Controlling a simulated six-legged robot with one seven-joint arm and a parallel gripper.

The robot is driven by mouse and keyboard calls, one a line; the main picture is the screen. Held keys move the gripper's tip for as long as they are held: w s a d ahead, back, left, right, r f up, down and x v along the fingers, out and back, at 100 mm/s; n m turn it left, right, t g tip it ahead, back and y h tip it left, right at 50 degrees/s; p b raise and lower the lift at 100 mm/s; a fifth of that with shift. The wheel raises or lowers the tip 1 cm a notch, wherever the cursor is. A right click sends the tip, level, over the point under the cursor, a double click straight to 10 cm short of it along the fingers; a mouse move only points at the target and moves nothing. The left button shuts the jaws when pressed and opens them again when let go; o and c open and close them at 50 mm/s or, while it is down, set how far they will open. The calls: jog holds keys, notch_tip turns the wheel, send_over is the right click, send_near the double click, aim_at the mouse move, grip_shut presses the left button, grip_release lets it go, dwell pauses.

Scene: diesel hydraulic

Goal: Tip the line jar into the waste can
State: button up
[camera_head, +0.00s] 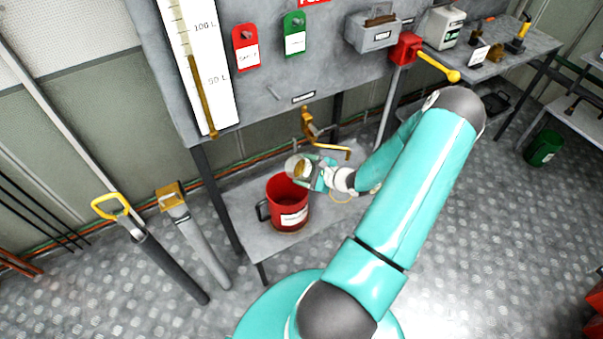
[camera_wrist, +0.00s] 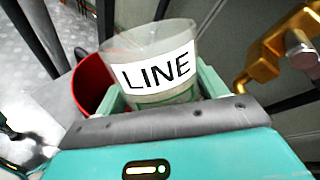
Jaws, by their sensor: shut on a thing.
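The line jar (camera_wrist: 150,42) is a clear cup with a white label reading LINE. My gripper (camera_wrist: 160,100) is shut on it, a finger on each side. In the head view my gripper (camera_head: 318,175) holds the jar (camera_head: 298,166) above the right rim of the red waste can (camera_head: 288,215). The jar looks tilted toward the can there, and something amber shows in it. The can stands on the low grey shelf, has a dark handle on its left and a white label. It also shows behind the jar in the wrist view (camera_wrist: 92,84).
A brass tap (camera_head: 308,125) with a yellow lever hangs from the panel just above the jar; it is close on the right in the wrist view (camera_wrist: 278,50). The low shelf (camera_head: 335,212) is bare right of the can. A gauge (camera_head: 205,70) and red and green tags hang above.

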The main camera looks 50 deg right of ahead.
aim_at(304, 170)
jog(key=shift+d+r+n+g+h, duration=0.15)
jog(key=shift+r+n+g+h, duration=0.4)
jog(key=shift+n+h, duration=0.3)
jog(key=shift+r+n+g+h, duration=0.2)
jog(key=shift+n+g+h, duration=0.05)
jog(key=shift+n+h, duration=0.25)
jog(key=shift+r+n+g+h, duration=0.2)
jog(key=shift+n+h, duration=0.15)
jog(key=shift+n, duration=0.2)
jog(key=shift+w+a+r+n+g+h, duration=0.15)
jog(key=shift+a+r+n+h, duration=0.15)
jog(key=shift+n+h, duration=0.2)
jog(key=shift+a+r+n+g+h, duration=0.2)
jog(key=shift+r+n+h, duration=0.25)
jog(key=shift+h, duration=0.2)
jog(key=shift+w+a+r+n+g+h, duration=0.15)
jog(key=shift+a+r+n+h, duration=0.15)
jog(key=shift+n+h, duration=0.2)
jog(key=shift+s, duration=0.1)
dwell(0.8)
